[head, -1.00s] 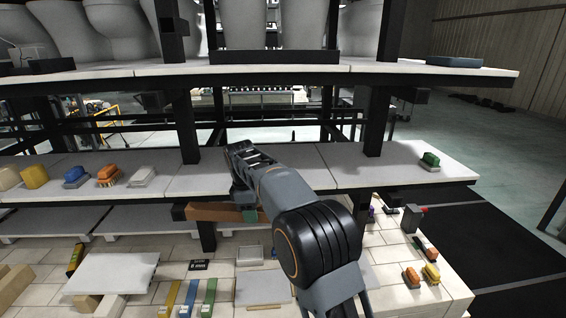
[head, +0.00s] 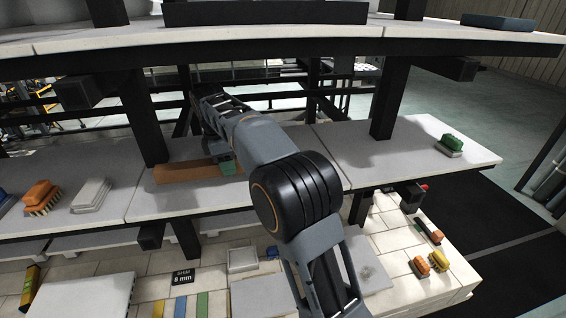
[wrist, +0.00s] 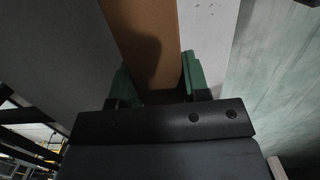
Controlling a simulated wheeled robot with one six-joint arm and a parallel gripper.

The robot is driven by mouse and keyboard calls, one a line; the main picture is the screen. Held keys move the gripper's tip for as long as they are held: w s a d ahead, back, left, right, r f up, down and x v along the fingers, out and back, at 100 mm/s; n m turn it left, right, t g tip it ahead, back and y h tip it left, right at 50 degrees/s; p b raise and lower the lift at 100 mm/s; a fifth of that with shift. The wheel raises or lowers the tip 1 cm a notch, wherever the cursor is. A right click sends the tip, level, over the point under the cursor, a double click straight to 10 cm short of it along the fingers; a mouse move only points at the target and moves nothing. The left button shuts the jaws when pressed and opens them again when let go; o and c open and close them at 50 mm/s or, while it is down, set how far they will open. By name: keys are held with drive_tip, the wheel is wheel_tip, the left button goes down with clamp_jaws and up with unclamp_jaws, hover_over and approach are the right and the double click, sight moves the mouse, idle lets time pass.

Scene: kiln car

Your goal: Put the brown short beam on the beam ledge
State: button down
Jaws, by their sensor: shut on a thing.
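The brown short beam (head: 184,173) is in the grip of my gripper (head: 227,165), close to the middle shelf (head: 170,199). It lies roughly level, its free end pointing left near a black post. Whether it touches the shelf or hangs just above it I cannot tell. In the wrist view the beam (wrist: 145,30) runs between the two green fingers of my gripper (wrist: 157,80). My arm hides the beam's right part in the head view. No part is clearly marked as the beam ledge; dark stubs (head: 150,236) stick out at the posts.
Black posts (head: 134,120) stand left and right (head: 388,100) of my arm. The upper shelf (head: 290,42) runs overhead. An orange brush (head: 41,196), a grey brush (head: 91,194) and a green brush (head: 450,145) lie on the middle level. A tiled deck (head: 130,262) is below.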

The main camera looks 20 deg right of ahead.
drive_tip(key=s+d, duration=0.1)
drive_tip(key=d, duration=0.4)
drive_tip(key=s+d+p, duration=0.1)
drive_tip(key=d, duration=0.4)
drive_tip(key=s+d+p, duration=0.1)
drive_tip(key=d, duration=0.5)
drive_tip(key=shift+s+r, duration=0.15)
drive_tip(key=shift+s, duration=0.05)
drive_tip(key=shift+d+f, duration=0.25)
drive_tip(key=shift+f+p, duration=0.3)
drive_tip(key=shift+f, duration=1.25)
drive_tip(key=shift+f, duration=0.15)
drive_tip(key=c, duration=0.6)
unclamp_jaws()
drive_tip(key=shift+s, duration=0.1)
